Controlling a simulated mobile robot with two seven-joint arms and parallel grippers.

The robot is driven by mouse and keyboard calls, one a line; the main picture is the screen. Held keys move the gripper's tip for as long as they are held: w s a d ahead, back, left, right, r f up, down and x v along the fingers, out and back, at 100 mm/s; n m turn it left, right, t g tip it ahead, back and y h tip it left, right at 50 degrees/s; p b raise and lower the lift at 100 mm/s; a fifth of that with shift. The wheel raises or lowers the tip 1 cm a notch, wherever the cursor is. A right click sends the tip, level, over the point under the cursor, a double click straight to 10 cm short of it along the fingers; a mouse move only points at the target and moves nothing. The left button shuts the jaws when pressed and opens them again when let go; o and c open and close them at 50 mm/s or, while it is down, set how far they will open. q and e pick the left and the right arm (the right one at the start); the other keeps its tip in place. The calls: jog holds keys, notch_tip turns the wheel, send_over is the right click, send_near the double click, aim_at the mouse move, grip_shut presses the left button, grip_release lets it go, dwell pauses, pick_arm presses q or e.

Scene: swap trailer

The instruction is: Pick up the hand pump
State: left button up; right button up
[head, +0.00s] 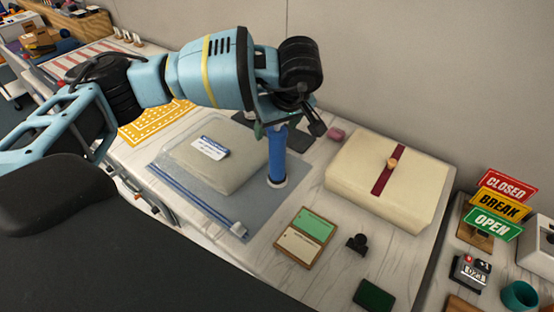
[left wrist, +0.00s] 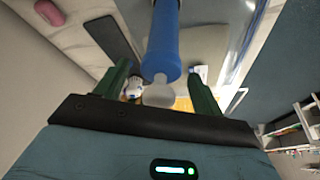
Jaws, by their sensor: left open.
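The hand pump (head: 277,155) is a blue cylinder with a pale base ring, standing upright on the grey-blue bag at mid-table. Its top is hidden by my left gripper (head: 283,122), which is right above it. In the left wrist view, the blue pump (left wrist: 163,45) and its whitish end show between the two green fingers of my left gripper (left wrist: 160,85). The fingers are open, one on each side, with gaps to the pump. My right gripper is in neither view.
A flat zip bag with a pale bundle (head: 205,165) lies left of the pump. A cream box with a red strap (head: 400,170) stands to the right. A green-and-cream card tray (head: 305,237) and a black stamp (head: 357,243) lie in front. A pink block (head: 336,134) is behind.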

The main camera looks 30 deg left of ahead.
pick_arm(q)
jog(key=shift+c, duration=0.5)
grip_shut()
jog(key=shift+r, duration=0.15)
